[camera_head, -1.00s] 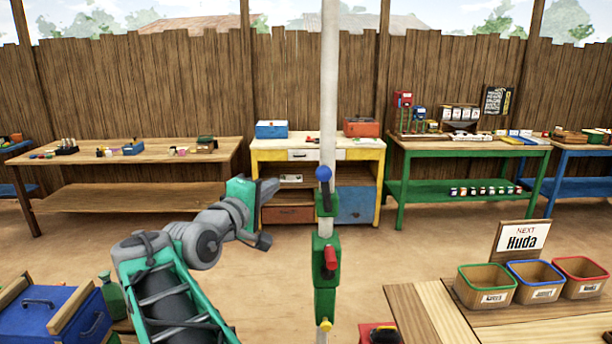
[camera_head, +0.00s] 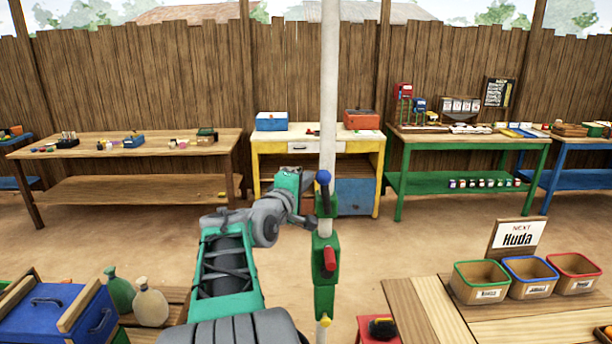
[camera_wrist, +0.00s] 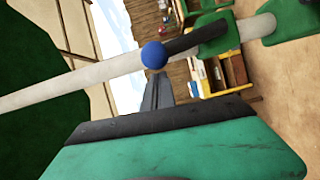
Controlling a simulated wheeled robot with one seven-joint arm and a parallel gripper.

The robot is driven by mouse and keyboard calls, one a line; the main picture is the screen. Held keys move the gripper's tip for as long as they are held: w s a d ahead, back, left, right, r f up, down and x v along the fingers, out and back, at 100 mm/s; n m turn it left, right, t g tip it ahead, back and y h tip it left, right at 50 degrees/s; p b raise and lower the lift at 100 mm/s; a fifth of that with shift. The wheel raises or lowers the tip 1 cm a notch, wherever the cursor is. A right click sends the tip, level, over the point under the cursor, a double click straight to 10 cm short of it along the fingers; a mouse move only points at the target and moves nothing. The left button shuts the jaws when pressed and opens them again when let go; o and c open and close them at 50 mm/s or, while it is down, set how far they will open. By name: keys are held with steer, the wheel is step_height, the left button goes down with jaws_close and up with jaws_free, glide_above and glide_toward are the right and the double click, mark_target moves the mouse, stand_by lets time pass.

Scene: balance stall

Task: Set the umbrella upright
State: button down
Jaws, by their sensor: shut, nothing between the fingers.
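The umbrella's white pole (camera_head: 329,90) stands nearly upright in the head view, leaning very slightly; its top is out of frame. Green clamp blocks sit on it, with a blue knob (camera_head: 323,177), a red handle (camera_head: 330,258) and a yellow knob (camera_head: 325,321). My gripper (camera_head: 307,200) is just left of the pole, near the blue knob. In the wrist view my shut, empty fingers (camera_wrist: 158,90) point at the blue knob (camera_wrist: 154,55), which ends a dark lever. Whether they touch is unclear. A dark green surface (camera_wrist: 30,80), perhaps the canopy, shows there.
A wooden counter (camera_head: 425,310) with three bins stands at right. A blue box (camera_head: 50,312) and two sacks (camera_head: 150,303) are at lower left. A red-topped item (camera_head: 382,328) sits right of the pole's lower part. Tables line the back fence; bare ground lies between.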

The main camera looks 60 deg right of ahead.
steer(key=shift+s+d+r+m+y, duration=0.35)
steer(key=shift+s+m+y, duration=0.05)
steer(key=shift+s+m, duration=0.3)
